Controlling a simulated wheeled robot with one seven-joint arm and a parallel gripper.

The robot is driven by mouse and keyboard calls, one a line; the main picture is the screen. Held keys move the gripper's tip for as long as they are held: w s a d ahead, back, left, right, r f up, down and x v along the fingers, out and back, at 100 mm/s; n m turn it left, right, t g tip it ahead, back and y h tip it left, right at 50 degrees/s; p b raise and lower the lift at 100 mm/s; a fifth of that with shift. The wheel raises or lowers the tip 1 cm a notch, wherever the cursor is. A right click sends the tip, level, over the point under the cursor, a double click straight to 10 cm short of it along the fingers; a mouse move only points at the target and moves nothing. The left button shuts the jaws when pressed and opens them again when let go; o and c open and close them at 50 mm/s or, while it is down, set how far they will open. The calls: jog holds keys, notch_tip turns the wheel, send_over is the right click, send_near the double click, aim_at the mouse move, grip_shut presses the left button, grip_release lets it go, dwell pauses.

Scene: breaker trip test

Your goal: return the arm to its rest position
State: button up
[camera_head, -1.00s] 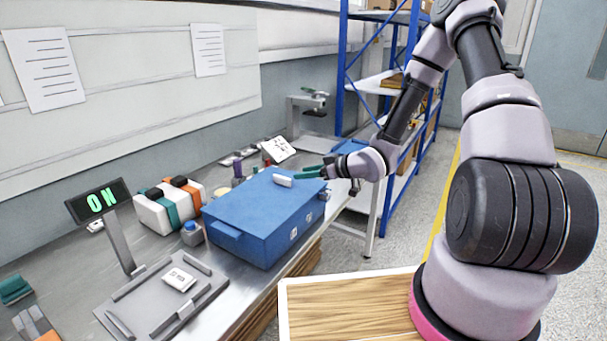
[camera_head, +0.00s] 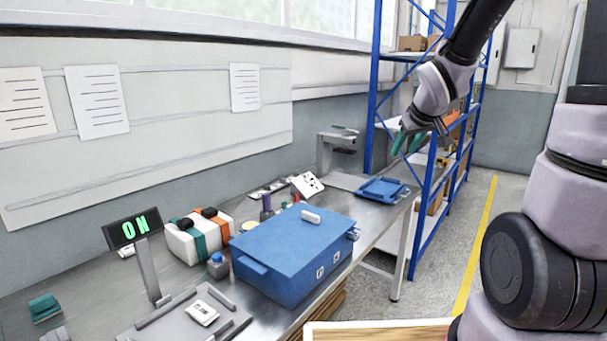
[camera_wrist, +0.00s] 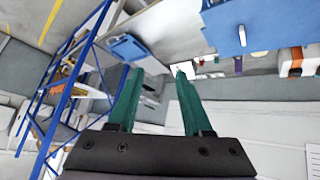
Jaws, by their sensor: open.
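My gripper (camera_head: 408,142) is raised in the air at the upper right of the head view, in front of the blue shelf rack. It is above the bench and apart from everything on it. In the wrist view my gripper (camera_wrist: 157,95) shows two green fingers spread apart with nothing between them. My arm rises to the right and bends down to the gripper. The blue box (camera_head: 295,250) stands on the bench with a small white piece (camera_head: 311,216) on its lid. The display (camera_head: 133,228) reads ON in green.
The metal bench (camera_head: 80,310) also bears a grey tray (camera_head: 165,325), a blue tray (camera_head: 384,190) and a white case with green and orange bands (camera_head: 198,236). The blue shelf rack (camera_head: 426,210) stands behind the gripper. Floor is clear at the right.

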jog(key=s+a+r+m+y, duration=0.1)
jog(key=s+r+m, duration=0.2)
jog(key=s+r, duration=0.3)
jog(key=s+a+r+m+g+y, duration=0.1)
jog(key=s+r+m, duration=0.2)
jog(key=s, duration=1.2)
notch_tip(320, 180, up, 3)
jog(key=shift+s+r+m, duration=0.1)
jog(key=shift+s+m, duration=0.2)
jog(key=shift+m, duration=0.1)
jog(key=shift+a, duration=0.1)
